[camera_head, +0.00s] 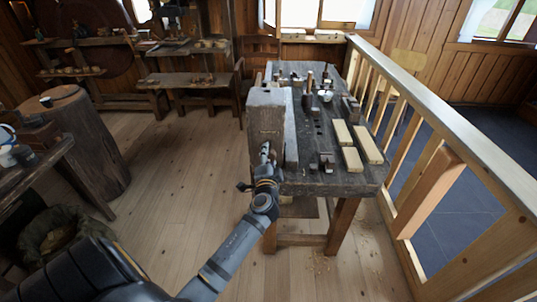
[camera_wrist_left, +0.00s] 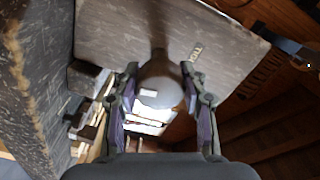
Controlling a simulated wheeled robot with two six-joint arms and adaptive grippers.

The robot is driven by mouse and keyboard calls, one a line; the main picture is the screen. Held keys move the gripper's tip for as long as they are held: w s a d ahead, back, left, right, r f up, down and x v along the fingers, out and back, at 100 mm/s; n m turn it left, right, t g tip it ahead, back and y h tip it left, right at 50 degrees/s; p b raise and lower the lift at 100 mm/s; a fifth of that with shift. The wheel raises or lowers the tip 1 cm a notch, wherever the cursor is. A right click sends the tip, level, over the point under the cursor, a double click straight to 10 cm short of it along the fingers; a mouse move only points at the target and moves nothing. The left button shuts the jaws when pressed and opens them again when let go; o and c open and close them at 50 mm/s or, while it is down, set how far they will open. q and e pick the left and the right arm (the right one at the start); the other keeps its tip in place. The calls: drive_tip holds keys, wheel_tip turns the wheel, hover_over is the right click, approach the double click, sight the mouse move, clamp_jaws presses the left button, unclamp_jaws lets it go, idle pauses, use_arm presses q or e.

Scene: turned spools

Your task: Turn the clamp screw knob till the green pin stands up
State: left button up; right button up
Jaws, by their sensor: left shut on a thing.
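My left gripper (camera_head: 266,165) is at the near left end of the workbench, against the face of the thick wooden clamp block (camera_head: 266,118). In the left wrist view, the clamp screw knob (camera_wrist_left: 162,88) is a round, dark, smooth grip with a small pale patch, on a dark shaft running to the block. The two fingers of the left gripper (camera_wrist_left: 159,84) are shut on the knob, one on each side. In the head view the gripper mostly hides the knob. I cannot make out the green pin in either view. My right gripper is not in view.
The workbench (camera_head: 335,181) carries pale wooden strips (camera_head: 352,160), small dark blocks and tools. A wooden railing (camera_head: 440,105) runs along its right side. A stump (camera_head: 85,145) and a side table stand at the left. The floor between is clear.

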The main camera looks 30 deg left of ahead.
use_arm(q)
drive_tip(key=m, duration=0.1)
drive_tip(key=m+p, duration=0.1)
drive_tip(key=m, duration=0.2)
drive_tip(key=shift+f+m, duration=0.3)
drive_tip(key=shift+s+f+m+p, duration=0.1)
drive_tip(key=shift+m+p, duration=1)
drive_tip(key=shift+m, duration=1.3)
drive_tip(key=o, duration=1.2)
drive_tip(key=shift+s+d+r, duration=0.1)
drive_tip(key=shift+d+r, duration=0.05)
drive_tip(key=shift+r, duration=0.05)
drive_tip(key=shift+c, duration=0.2)
drive_tip(key=shift+r, duration=0.1)
drive_tip(key=v, duration=1.2)
